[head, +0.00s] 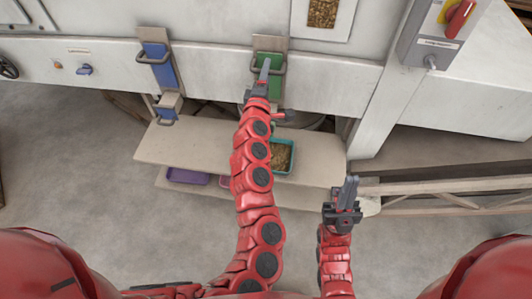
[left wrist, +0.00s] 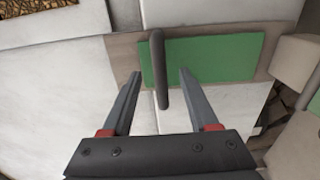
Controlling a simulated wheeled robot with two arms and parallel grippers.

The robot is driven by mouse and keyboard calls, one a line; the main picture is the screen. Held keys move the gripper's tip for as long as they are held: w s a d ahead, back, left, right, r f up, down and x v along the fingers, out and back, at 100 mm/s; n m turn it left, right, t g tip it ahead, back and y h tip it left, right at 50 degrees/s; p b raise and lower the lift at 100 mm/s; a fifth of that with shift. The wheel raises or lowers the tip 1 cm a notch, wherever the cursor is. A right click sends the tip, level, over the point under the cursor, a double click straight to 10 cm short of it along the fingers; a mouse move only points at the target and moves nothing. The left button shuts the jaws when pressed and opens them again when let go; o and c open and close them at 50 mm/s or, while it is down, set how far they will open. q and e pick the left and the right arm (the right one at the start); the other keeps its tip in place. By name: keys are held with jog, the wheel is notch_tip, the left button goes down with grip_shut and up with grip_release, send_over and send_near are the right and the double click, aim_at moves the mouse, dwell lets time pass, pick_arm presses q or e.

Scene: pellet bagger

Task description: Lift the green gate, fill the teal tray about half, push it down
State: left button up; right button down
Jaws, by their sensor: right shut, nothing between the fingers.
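The green gate (head: 275,88) is on the machine's front, with a dark bar handle (head: 284,68) across it. My left gripper (head: 265,64) is at this handle. In the left wrist view the handle (left wrist: 159,75) stands between the two open fingers (left wrist: 158,90), with a visible gap on each side; the green plate (left wrist: 215,58) lies behind. The teal tray (head: 292,171) is on the shelf below, partly hidden by my left arm, with brown pellets inside. My right gripper (head: 350,186) is shut and empty, right of the shelf.
A blue gate (head: 162,72) with its own handle is to the left. A purple tray (head: 187,176) sits low under the beige shelf (head: 190,147). A grey switch box (head: 428,35) with a red knob is at upper right. A wooden rail (head: 440,187) runs right of the shelf.

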dwell(0.5)
pick_arm(q)
jog(key=s+a, duration=0.1)
jog(key=s, duration=0.6)
jog(key=shift+p, duration=0.3)
dwell(0.6)
